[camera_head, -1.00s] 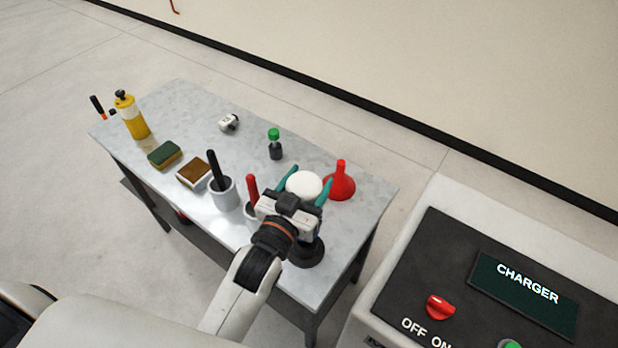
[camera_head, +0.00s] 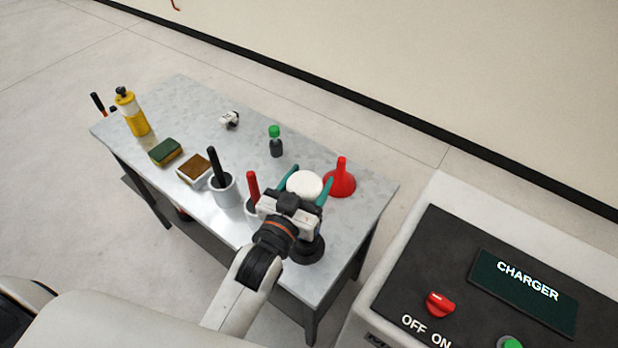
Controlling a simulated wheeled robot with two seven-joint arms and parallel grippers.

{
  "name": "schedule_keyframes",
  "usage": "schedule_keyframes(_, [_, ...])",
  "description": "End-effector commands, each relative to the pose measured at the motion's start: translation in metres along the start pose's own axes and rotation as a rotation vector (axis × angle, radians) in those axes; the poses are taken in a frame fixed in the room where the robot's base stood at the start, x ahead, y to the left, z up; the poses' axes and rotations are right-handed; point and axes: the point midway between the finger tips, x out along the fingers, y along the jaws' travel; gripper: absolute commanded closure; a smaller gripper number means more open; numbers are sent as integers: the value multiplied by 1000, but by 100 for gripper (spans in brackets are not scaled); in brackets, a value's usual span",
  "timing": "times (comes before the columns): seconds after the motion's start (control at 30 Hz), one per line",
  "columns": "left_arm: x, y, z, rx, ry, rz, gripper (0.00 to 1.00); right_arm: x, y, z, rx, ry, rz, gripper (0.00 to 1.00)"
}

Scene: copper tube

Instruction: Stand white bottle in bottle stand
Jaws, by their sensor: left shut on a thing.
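My left gripper (camera_head: 305,189) reaches over the near right part of the table, its teal fingers on either side of a white round thing, which looks like the white bottle (camera_head: 304,183) seen from its end. The gripper is shut on it. The rest of the bottle is hidden by the gripper, and I cannot tell whether it touches the table. A round black base (camera_head: 308,254), perhaps the bottle stand, shows under and beside the gripper, mostly covered by it. My right gripper is not in view.
On the grey table (camera_head: 255,108) a red funnel (camera_head: 341,181) stands close right of the bottle. A red-handled tool (camera_head: 252,187) and a grey cup (camera_head: 225,192) are left. A green-capped bottle (camera_head: 275,141) stands behind. The charger (camera_head: 500,270) is at right.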

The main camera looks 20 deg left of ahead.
Motion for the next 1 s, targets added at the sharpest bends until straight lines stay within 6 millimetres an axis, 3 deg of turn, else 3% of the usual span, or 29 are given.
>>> schedule_keyframes(1.0, [0,0,-38,0,-5,0,100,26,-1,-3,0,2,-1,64])
